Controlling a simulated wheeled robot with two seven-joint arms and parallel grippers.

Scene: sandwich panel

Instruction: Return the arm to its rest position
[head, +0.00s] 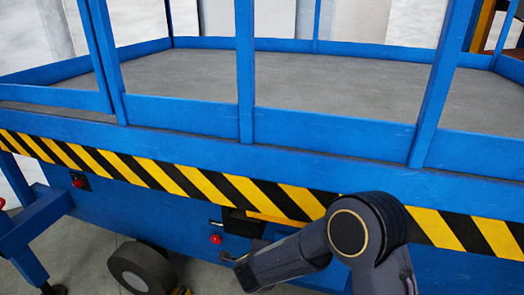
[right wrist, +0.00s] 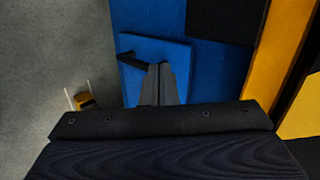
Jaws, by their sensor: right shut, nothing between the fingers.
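My right arm (head: 365,235) comes in at the lower right of the head view, bent in front of the blue lift's side. Its forearm points left and down. My right gripper (right wrist: 158,80) is shut and empty in the right wrist view, its fingers together in front of a blue panel (right wrist: 175,58) with a black handle (right wrist: 128,59). Whether the fingertips touch the panel I cannot tell. My left arm and left gripper are not in view.
The blue platform's side has a yellow and black striped band (head: 165,177), upright railing posts (head: 245,75) and a grey deck (head: 340,85). A red button (head: 215,239) sits beside a black recess (head: 243,223). A wheel (head: 140,268) stands below. Grey floor (right wrist: 50,50) is open at left.

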